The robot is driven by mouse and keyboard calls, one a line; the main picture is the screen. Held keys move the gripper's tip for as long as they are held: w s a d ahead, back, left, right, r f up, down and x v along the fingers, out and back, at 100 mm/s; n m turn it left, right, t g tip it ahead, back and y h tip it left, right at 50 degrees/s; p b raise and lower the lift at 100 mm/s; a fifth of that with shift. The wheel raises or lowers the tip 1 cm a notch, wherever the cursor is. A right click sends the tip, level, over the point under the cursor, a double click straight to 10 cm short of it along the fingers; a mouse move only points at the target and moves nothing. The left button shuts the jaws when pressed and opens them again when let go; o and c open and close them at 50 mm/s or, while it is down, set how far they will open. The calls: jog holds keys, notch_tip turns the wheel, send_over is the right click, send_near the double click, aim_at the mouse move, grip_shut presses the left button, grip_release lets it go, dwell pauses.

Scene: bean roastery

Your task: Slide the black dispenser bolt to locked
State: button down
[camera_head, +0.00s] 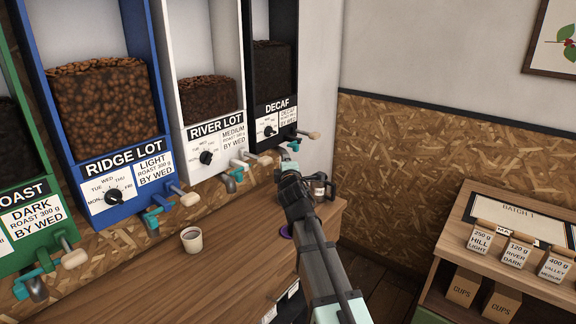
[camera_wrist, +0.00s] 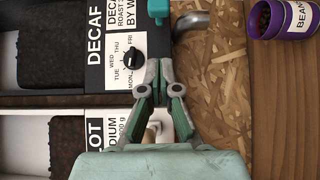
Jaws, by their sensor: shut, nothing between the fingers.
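The black dispenser (camera_head: 273,85), labelled DECAF, stands at the right end of the row. Its bolt has a pale wooden knob (camera_head: 309,134) sticking out to the right at the lower front. A teal lever (camera_head: 293,146) is below it and also shows at the top of the wrist view (camera_wrist: 158,9). My gripper (camera_head: 287,163) is shut and empty, just below the black dispenser's front. In the wrist view my gripper (camera_wrist: 160,65) is beside the DECAF dial (camera_wrist: 131,58). The black bolt is not clearly visible in the wrist view.
The white RIVER LOT dispenser (camera_head: 205,130) and its wooden knob (camera_head: 250,157) are close on the left. The blue RIDGE LOT dispenser (camera_head: 122,185) is farther left. A cup (camera_head: 192,239) stands on the counter. A purple beans tin (camera_wrist: 283,18) is at the wrist view's upper right.

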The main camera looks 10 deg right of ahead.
jog(key=w+d+p, duration=0.3)
jog(key=w, duration=0.3)
dwell(0.4)
